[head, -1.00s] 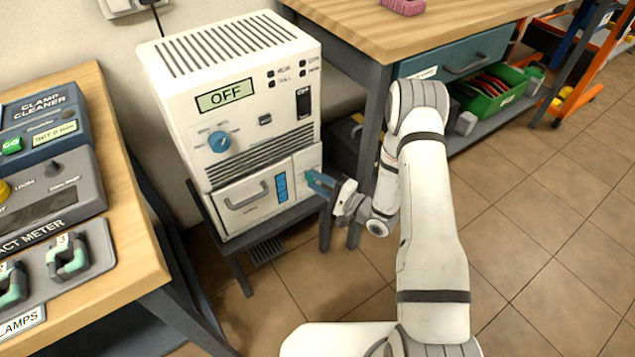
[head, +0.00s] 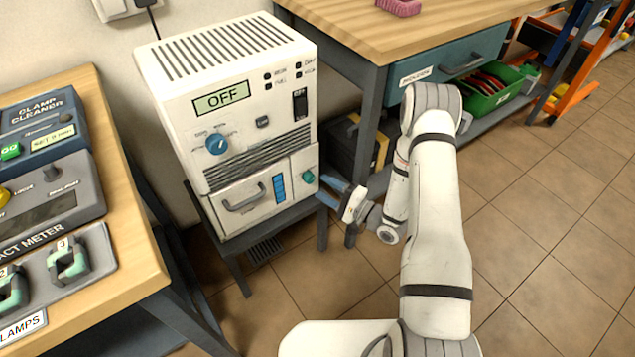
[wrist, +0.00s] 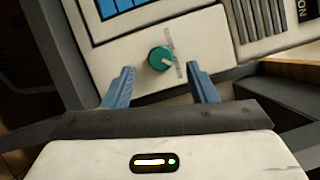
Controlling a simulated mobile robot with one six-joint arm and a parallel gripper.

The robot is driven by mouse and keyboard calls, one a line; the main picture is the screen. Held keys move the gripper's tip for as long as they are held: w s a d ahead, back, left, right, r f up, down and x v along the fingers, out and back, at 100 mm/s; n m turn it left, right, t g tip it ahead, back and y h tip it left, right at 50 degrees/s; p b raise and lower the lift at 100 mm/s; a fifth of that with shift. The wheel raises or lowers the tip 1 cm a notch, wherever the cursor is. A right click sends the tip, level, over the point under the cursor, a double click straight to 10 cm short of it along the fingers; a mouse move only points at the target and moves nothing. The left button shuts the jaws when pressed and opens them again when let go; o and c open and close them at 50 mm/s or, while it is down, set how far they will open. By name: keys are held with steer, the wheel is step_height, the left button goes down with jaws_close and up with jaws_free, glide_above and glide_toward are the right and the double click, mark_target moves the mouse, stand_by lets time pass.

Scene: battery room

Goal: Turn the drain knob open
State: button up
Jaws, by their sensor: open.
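The drain knob is a small round teal knob (head: 308,177) on the lower right front of a white machine (head: 232,62). In the wrist view the teal knob (wrist: 160,58) sits on the white panel, with a small printed label beside it. My gripper (head: 326,188) is open, its two blue fingers apart and empty. In the wrist view the fingertips (wrist: 157,70) point at the panel, one to each side of the knob. In the head view there is a gap between the fingers and the knob, so they do not touch it.
The machine's display (head: 222,97) reads OFF. A drawer with a grey handle (head: 244,197) and a blue level window (head: 279,188) sit left of the knob. A wooden bench (head: 130,250) stands at the left. A workbench (head: 345,35) stands behind my arm.

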steer(key=v, duration=0.4)
steer(key=shift+s, duration=0.1)
stand_by(0.4)
